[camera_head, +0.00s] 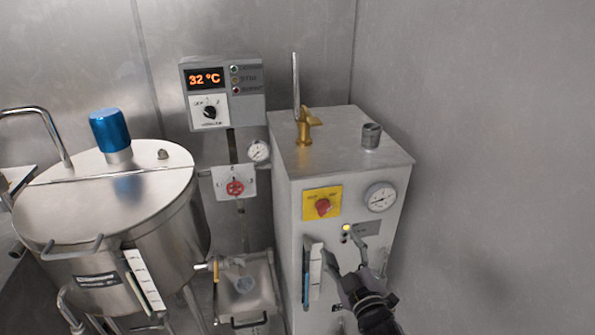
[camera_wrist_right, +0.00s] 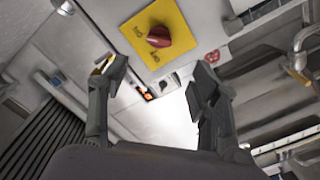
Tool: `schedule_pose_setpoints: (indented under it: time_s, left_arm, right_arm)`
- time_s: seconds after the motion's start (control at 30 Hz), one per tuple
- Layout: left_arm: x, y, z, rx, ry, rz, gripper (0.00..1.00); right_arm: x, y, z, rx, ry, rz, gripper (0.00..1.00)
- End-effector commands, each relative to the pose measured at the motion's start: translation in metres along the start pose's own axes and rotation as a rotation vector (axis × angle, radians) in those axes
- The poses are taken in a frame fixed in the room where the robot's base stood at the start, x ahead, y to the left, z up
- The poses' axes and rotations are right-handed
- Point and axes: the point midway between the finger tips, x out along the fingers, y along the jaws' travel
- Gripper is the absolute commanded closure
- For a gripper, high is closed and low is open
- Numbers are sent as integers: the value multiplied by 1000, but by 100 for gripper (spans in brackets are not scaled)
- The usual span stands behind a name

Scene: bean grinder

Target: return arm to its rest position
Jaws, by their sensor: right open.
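My right gripper (camera_head: 350,262) is open and empty in the head view, in front of the front face of the white box-shaped machine (camera_head: 350,225). Its fingers are below the machine's small lit indicator (camera_head: 346,228). In the right wrist view the two fingers of the right gripper (camera_wrist_right: 158,92) stand apart with nothing between them. Beyond them is a red knob on a yellow plate (camera_wrist_right: 158,36). The same red knob (camera_head: 323,206) shows in the head view, up and left of the gripper. Whether the fingertips touch the machine I cannot tell. My left gripper is not in view.
A round steel tank (camera_head: 105,205) with a blue cap (camera_head: 110,130) stands at the left. A control box (camera_head: 222,90) reading 32 °C is on the back wall. A metal tray (camera_head: 245,295) sits between tank and machine. A bare steel wall (camera_head: 490,150) is at right.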

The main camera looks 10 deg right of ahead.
Motion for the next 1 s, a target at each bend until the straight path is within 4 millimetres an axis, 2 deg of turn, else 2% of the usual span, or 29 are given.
schedule_pose_setpoints:
  time_s: [0.07, 0.17, 0.27, 0.33, 0.47, 0.6, 0.67, 0.77, 0.87, 0.9, 1.0]
  left_arm:
    - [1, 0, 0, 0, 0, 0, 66]
    - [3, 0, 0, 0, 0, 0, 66]
    - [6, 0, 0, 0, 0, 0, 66]
    - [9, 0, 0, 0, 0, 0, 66]
    - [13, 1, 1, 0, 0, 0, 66]
    - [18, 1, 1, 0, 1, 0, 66]
    - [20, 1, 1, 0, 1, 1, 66]
    - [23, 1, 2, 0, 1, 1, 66]
    - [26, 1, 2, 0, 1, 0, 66]
    - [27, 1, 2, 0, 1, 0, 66]
    - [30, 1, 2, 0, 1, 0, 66]
  right_arm:
    - [0, -8, 7, 7, -13, -14, 43]
    - [-1, -35, 33, 34, -59, -63, 43]
    - [-10, -81, 77, 80, -143, -144, 43]
    - [-22, -120, 114, 121, -217, -210, 43]
    - [-57, -187, 180, 194, -362, -321, 43]
    - [-112, -252, 246, 268, -529, -427, 43]
    - [-140, -277, 273, 297, -603, -467, 43]
    - [-194, -315, 314, 342, -732, -528, 43]
    - [-253, -346, 351, 383, -864, -580, 43]
    - [-279, -357, 364, 398, -919, -598, 43]
    - [-344, -379, 393, 429, -1052, -637, 43]
